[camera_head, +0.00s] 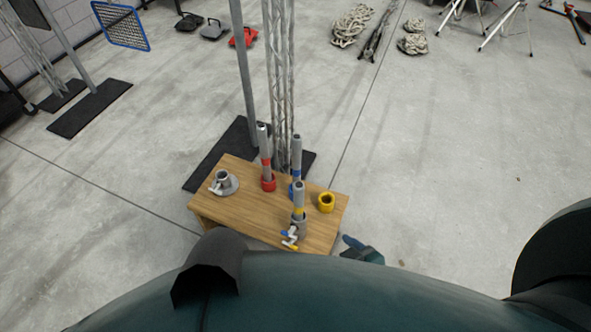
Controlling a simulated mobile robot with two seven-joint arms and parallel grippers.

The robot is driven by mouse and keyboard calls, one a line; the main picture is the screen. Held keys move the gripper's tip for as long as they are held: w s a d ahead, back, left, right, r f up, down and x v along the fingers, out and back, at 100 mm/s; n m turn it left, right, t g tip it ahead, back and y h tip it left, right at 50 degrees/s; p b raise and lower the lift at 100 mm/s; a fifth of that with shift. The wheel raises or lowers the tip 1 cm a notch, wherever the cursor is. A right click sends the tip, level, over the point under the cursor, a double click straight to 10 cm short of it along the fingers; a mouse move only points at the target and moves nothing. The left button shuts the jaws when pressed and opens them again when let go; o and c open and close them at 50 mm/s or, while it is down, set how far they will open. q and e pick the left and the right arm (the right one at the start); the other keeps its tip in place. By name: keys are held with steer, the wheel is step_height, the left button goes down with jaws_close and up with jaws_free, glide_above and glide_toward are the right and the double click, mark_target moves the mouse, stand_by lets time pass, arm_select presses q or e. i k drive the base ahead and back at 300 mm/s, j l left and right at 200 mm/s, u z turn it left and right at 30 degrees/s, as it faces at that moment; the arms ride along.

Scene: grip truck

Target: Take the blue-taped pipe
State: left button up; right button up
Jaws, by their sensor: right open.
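The blue-taped pipe (297,153) is a grey tube with a blue band low down. It stands upright at the back of the wooden table (245,208), with a blue ring at its foot partly hidden by the yellow-taped pipe (299,197) in front. My right gripper (352,243) shows only in part, as a teal piece just off the table's front right corner. It is open, apart from the pipe and nearer to me. I cannot make out my left gripper.
A red-taped pipe (264,150) stands in a red ring left of the blue one. A yellow ring (326,202) sits at right, a grey clamp fitting (223,183) at left. A small clamp with coloured handles (290,238) is in front. A lattice truss (281,80) rises behind.

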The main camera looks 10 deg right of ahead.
mark_target(297, 139)
steer(key=i+l+u, duration=0.25)
steer(key=l+u, duration=0.55)
steer(key=i, duration=0.05)
